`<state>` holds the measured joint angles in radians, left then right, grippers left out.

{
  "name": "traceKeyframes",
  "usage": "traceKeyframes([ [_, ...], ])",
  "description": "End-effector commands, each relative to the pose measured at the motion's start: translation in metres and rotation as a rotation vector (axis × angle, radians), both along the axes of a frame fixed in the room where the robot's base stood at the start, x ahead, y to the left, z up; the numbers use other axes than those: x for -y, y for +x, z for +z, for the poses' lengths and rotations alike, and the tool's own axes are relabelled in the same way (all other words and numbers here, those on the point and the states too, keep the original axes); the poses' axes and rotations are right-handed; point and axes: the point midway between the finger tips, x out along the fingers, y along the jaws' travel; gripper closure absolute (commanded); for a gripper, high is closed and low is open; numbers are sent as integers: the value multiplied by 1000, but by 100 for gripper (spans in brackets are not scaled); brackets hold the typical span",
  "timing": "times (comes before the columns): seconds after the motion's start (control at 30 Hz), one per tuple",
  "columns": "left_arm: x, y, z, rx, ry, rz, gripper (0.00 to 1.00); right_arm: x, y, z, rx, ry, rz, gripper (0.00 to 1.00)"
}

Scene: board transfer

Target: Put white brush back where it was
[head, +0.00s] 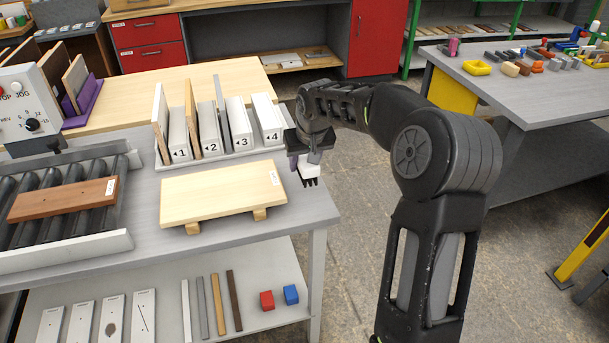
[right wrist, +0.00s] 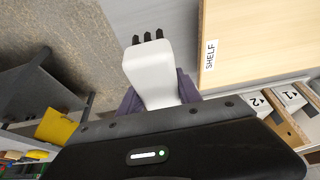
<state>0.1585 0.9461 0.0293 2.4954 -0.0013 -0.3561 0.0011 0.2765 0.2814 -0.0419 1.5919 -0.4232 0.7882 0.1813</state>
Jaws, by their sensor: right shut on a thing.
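My right gripper (head: 304,160) is shut on the white brush (head: 310,171), over the right end of the grey workbench (head: 145,204). In the right wrist view the white brush (right wrist: 152,72) sits between the purple fingers of the gripper (right wrist: 158,92), with its dark bristles pointing away from the gripper. In the head view the bristles point down near the bench's right edge. I cannot tell whether they touch the bench top. My left gripper is not in view.
A pale wooden board (head: 222,193) on feet, labelled SHELF in the wrist view, lies left of the brush. A numbered rack (head: 215,157) holding upright boards stands behind it. A roller conveyor (head: 120,243) bearing a brown board (head: 62,200) is at the left.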

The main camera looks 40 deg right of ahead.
Motion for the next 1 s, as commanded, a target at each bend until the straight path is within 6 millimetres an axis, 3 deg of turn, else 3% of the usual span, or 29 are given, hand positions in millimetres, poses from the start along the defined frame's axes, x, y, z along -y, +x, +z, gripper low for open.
traceKeyframes([
  [0.37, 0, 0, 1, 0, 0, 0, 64, 0, 0, -7, 2, -1, -1, 100],
  [0.7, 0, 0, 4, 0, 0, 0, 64, 0, 0, -43, 1, 0, 0, 100],
  [1.0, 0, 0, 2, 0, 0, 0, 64, 0, 0, -45, 3, -1, 0, 100],
])
